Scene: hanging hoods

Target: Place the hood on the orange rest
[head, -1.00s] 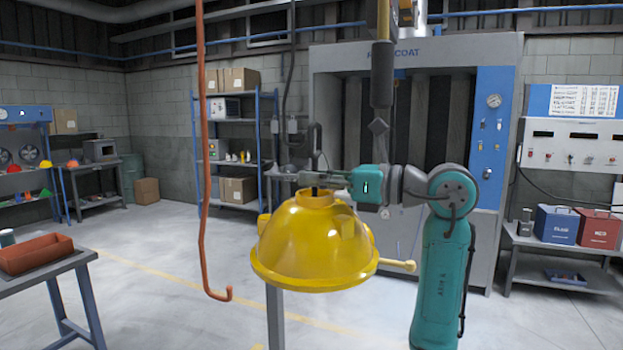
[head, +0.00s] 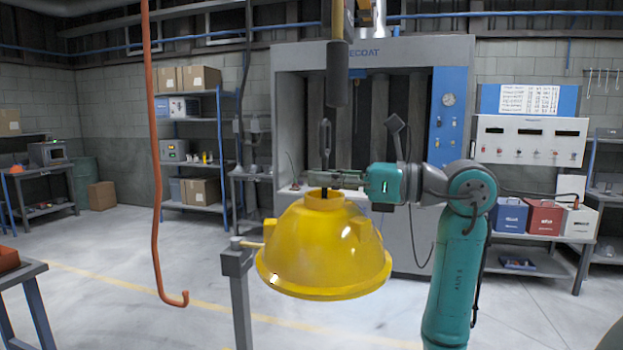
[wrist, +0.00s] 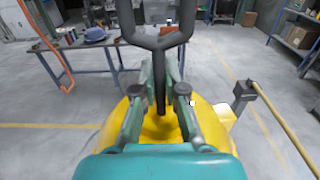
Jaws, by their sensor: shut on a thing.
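The hood (head: 325,248) is a yellow dome with its wide rim down, hanging level in mid-air. A dark stem with a loop (head: 325,150) rises from its top collar. My gripper (head: 325,180) is shut on this stem; the wrist view shows the fingers (wrist: 160,92) either side of it and the yellow hood (wrist: 215,115) beneath. The orange rest appears to be the long orange rod (head: 155,150) with an upturned hook at its lower end, hanging left of the hood and apart from it. It also shows at upper left in the wrist view (wrist: 54,60).
A grey post (head: 238,290) with a yellow rod (wrist: 285,130) stands close at the hood's left; the rod passes behind the hood. A table (head: 20,276) is at far left. A coating booth (head: 375,60) and shelves (head: 190,140) stand behind. Floor between post and orange rod is clear.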

